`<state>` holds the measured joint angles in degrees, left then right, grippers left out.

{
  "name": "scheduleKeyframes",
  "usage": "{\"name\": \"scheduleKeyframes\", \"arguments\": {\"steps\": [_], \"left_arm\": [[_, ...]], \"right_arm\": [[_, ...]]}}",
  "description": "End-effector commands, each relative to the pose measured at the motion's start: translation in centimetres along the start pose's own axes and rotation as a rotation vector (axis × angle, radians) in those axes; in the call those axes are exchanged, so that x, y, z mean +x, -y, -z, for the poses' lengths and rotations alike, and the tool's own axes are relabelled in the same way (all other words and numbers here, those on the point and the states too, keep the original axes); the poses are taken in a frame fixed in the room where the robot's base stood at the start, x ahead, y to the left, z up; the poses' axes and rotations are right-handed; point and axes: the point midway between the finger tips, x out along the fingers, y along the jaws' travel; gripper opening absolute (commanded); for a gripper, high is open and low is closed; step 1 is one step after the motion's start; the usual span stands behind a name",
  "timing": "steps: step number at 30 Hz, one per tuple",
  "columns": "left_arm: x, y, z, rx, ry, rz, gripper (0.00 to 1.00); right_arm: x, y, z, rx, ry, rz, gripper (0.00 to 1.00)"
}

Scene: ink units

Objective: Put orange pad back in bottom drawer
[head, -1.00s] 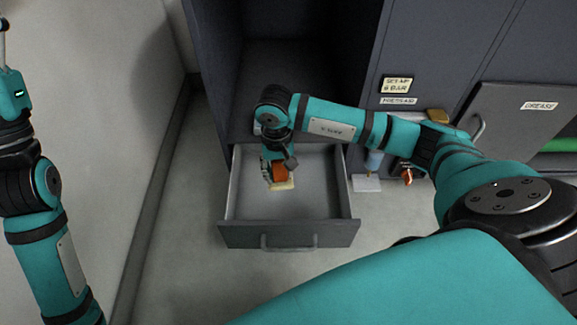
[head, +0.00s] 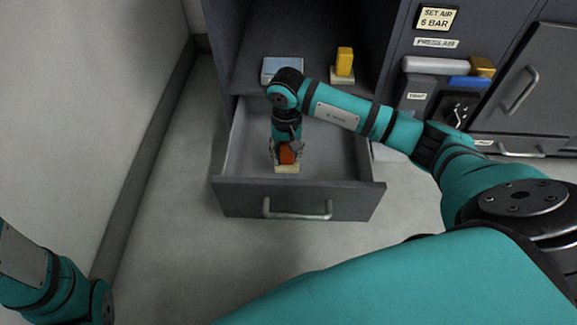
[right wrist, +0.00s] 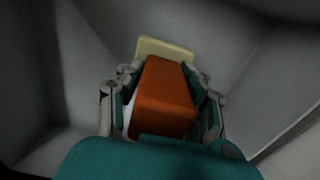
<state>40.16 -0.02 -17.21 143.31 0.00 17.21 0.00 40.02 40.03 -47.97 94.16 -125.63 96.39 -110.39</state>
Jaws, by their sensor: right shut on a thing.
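The orange pad (head: 286,154) has an orange block-shaped upper part and a pale cream base. It is inside the open bottom drawer (head: 298,196), close to the drawer's front wall. My right gripper (head: 286,150) reaches down into the drawer and is shut on the orange part. In the right wrist view the orange pad (right wrist: 165,95) sits between both fingers (right wrist: 163,105), with its cream base beyond. I cannot tell whether the base touches the drawer floor. Of my left arm only links show at the lower left; its gripper is out of view.
On the shelf above the drawer stand a yellow block on a pale base (head: 344,64) and a blue-topped flat box (head: 283,68). A grey panel with a handle (head: 520,92) is at the right. The drawer is otherwise empty around the pad.

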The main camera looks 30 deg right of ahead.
Motion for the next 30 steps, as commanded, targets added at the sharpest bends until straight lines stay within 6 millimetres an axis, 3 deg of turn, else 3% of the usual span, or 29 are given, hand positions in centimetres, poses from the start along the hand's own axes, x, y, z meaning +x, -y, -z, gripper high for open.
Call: {"name": "scheduleKeyframes", "arguments": {"steps": [10, 21, 22, 27, 30], "left_arm": [[-3.1, -0.6, 1.0, 0.000, 0.001, 0.000, 0.36], [-3.1, -0.7, 1.1, 0.000, 0.000, -0.001, 0.36], [-3.1, -0.7, 1.1, 0.000, 0.000, -0.001, 0.36], [-3.0, -0.7, 1.0, 0.000, 0.000, -0.001, 0.36], [-3.0, -0.7, 1.0, 0.000, 0.000, -0.001, 0.36]], "right_arm": [[4.5, 0.1, 0.0, 0.000, -0.001, 0.002, 0.01], [4.7, 0.0, 0.1, 0.000, -0.003, 0.001, 0.01], [4.7, 0.0, 0.1, 0.000, -0.003, 0.001, 0.37], [4.6, 0.0, 0.1, 0.000, -0.002, 0.001, 0.59], [4.6, 0.0, 0.1, 0.000, -0.002, 0.001, 0.59]]}}
